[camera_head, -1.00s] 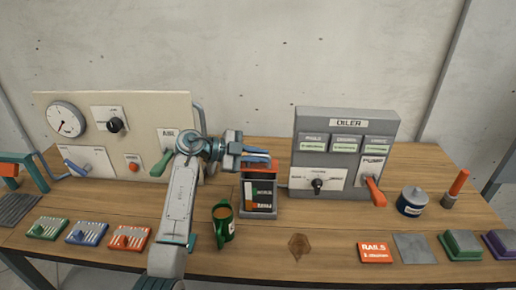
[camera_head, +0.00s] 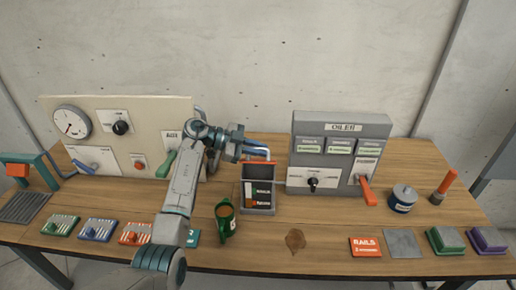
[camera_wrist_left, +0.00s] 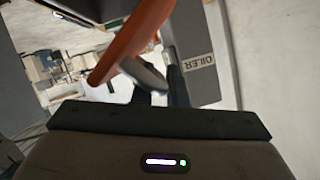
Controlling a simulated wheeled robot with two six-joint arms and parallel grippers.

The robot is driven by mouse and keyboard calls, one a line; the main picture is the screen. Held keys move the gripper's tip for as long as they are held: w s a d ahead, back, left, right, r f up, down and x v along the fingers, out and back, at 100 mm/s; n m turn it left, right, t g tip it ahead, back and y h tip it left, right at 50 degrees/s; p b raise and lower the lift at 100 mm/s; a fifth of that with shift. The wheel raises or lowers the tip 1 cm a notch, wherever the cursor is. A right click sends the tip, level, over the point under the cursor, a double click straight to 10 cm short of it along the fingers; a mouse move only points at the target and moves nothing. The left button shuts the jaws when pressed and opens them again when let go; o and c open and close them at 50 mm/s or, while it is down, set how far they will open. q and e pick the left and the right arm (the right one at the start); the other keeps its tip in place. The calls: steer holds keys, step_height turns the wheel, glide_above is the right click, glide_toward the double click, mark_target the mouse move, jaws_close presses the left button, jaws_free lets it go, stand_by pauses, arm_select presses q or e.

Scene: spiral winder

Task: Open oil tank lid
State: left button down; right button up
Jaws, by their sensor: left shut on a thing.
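The oil tank is a grey box (camera_head: 258,208) with dark, orange and green labels, standing mid-table. An orange bar (camera_head: 258,163) lies across its top at the back, seemingly part of the lid. My left gripper (camera_head: 264,152) is just above and behind the tank's top, shut on the orange part. In the left wrist view a curved orange piece (camera_wrist_left: 130,42) and a grey rounded piece pass close before the dark fingers (camera_wrist_left: 162,85). The exact grip point and the lid's angle are hard to make out. My right gripper is not in view.
A gauge board (camera_head: 150,108) stands behind my left arm. A brown stain (camera_head: 295,240) marks free table.

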arm_select(q)
steer(key=c, duration=1.7)
jaws_free()
steer(key=shift+b+v, duration=2)
steer(key=shift+v, duration=3.4)
